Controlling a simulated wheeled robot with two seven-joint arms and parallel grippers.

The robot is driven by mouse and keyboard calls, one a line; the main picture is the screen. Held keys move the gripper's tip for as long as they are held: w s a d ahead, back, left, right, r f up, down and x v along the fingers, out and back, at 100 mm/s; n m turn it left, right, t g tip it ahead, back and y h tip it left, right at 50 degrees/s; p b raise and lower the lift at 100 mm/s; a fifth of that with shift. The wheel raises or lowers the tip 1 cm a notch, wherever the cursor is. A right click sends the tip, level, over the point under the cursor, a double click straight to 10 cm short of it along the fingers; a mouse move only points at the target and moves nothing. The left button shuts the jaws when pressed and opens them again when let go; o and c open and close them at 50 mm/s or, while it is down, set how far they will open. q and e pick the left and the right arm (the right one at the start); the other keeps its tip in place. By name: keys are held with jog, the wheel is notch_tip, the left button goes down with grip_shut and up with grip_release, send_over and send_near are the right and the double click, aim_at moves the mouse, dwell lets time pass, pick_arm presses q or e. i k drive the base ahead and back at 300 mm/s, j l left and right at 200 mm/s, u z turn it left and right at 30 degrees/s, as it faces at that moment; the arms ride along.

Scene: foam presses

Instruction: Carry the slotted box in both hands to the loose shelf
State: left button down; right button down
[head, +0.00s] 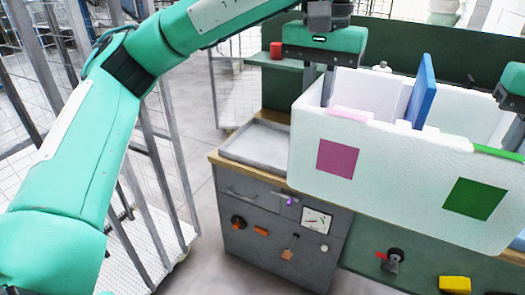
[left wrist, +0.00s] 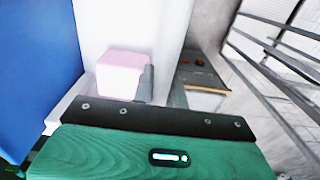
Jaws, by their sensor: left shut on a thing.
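The slotted box (head: 410,185) is white foam with a pink square and a green square on its front. A blue panel (head: 421,92) and white dividers stand in it. My left gripper (head: 328,92) is shut on its left wall beside a pink rim patch. In the left wrist view the pink patch (left wrist: 122,72) and blue panel (left wrist: 35,60) show close to the gripper. My right gripper (head: 514,132) is at the right wall near a green rim strip, partly cut off by the frame; its jaws are unclear. I cannot tell which surface is the loose shelf.
A workbench with a wooden edge (head: 228,165) and a grey tray (head: 258,146) stands behind and left of the box. Wire cage panels (head: 150,150) stand at the left. A yellow block (head: 454,284) shows below the box.

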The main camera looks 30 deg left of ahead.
aim_at(281, 150)
jog(key=k+j, duration=0.1)
jog(key=j, duration=0.35)
jog(key=k+j, duration=0.15)
jog(key=j, duration=0.25)
jog(key=k+j, duration=0.1)
jog(key=j, duration=0.35)
jog(key=k+j, duration=0.15)
jog(key=j, duration=0.25)
jog(key=k+j, duration=0.1)
jog(key=j, duration=0.35)
